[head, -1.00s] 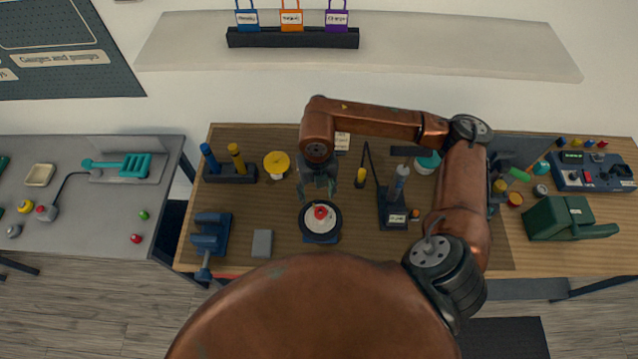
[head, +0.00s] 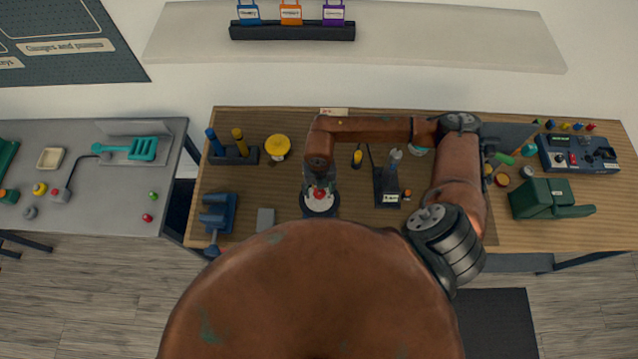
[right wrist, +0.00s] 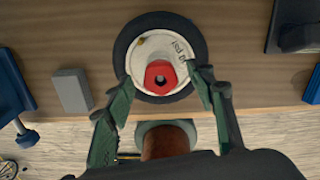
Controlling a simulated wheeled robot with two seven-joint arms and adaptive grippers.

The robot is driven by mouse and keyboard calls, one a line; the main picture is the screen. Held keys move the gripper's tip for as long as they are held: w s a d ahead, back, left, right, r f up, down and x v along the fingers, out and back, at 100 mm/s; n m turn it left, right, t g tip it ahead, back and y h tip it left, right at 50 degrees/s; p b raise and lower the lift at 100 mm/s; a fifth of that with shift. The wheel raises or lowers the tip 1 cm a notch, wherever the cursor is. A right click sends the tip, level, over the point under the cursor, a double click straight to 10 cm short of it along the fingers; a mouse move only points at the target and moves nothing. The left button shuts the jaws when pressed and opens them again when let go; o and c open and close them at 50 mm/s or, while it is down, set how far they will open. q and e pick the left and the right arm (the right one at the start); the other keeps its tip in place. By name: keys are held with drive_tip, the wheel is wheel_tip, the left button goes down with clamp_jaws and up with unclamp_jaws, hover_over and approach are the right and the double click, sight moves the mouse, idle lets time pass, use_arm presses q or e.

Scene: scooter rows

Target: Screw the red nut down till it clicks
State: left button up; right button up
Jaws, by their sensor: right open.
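The red nut (head: 319,194) sits at the middle of a small wheel with a pale hub and black tyre (head: 307,209). In the right wrist view the nut (right wrist: 160,77) is six-sided with a dark hole, on the pale hub (right wrist: 143,58) inside the tyre (right wrist: 122,42). My right gripper (head: 320,184) is just above the wheel. In the right wrist view its green fingers (right wrist: 164,87) are open, one on each side of the nut, with gaps between. Its height above the nut is hard to tell. My left gripper is not in view.
A blue vise (head: 217,213) and a grey block (head: 265,219) lie left of the wheel. A yellow mushroom-shaped thing (head: 277,147) stands behind left. A dark tool stand (head: 387,189) is to the right.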

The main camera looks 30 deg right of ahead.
sight(319, 193)
drive_tip(key=shift+f, duration=0.35)
drive_tip(key=shift+c, duration=0.4)
drive_tip(key=c, duration=1.1)
drive_tip(key=m+p, duration=0.1)
drive_tip(key=m, duration=0.2)
drive_tip(key=shift+r+m, duration=0.1)
drive_tip(key=shift+m, duration=0.2)
drive_tip(key=shift+c, duration=0.2)
drive_tip(key=o, duration=0.7)
drive_tip(key=shift+m, duration=0.4)
drive_tip(key=o, duration=0.5)
wheel_tip(319, 193, up, 12)
